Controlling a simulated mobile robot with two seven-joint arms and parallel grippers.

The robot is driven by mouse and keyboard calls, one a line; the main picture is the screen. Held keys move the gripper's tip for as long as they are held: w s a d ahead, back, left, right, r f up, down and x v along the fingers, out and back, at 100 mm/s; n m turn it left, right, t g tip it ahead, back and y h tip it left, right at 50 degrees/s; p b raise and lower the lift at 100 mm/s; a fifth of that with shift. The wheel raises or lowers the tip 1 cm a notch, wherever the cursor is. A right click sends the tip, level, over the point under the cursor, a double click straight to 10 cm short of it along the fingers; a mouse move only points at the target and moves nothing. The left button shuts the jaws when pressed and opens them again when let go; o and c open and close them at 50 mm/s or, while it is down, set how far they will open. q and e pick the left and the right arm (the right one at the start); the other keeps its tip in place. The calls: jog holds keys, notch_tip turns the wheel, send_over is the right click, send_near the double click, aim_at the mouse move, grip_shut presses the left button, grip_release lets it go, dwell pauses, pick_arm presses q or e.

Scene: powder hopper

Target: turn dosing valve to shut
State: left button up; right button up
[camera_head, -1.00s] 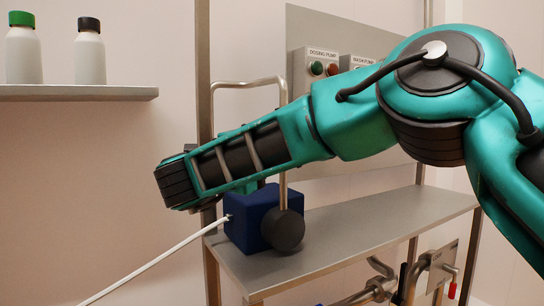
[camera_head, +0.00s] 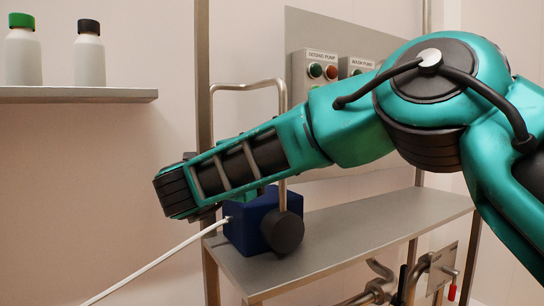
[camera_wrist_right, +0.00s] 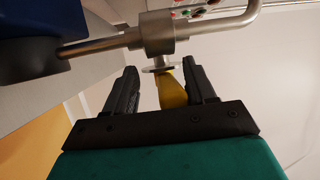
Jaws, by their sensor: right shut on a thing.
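The dosing valve shows in the right wrist view as a metal body (camera_wrist_right: 157,32) on a steel pipe. A yellow handle (camera_wrist_right: 173,92) stands out from it, between the dark fingers of my right gripper (camera_wrist_right: 160,70). The gripper is shut on this handle, which runs roughly along the fingers. In the head view my right arm comes in from the right and covers the valve and handle; its wrist end (camera_head: 173,192) is beside the steel pipe. My left gripper is in neither view.
A blue box (camera_head: 245,224) with a dark round part (camera_head: 283,232) sits on a metal shelf (camera_head: 340,238) beneath my wrist. A bent steel pipe (camera_head: 245,85) rises behind my arm. A control panel (camera_head: 317,70) is behind; two bottles stand on the wall shelf (camera_head: 80,95).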

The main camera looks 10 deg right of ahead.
pick_arm(q)
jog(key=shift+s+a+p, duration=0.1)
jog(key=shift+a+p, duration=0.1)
jog(key=shift+p, duration=0.35)
pick_arm(e)
jog(key=v, duration=1.3)
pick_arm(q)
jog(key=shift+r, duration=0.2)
pick_arm(e)
jog(key=shift+w, duration=0.1)
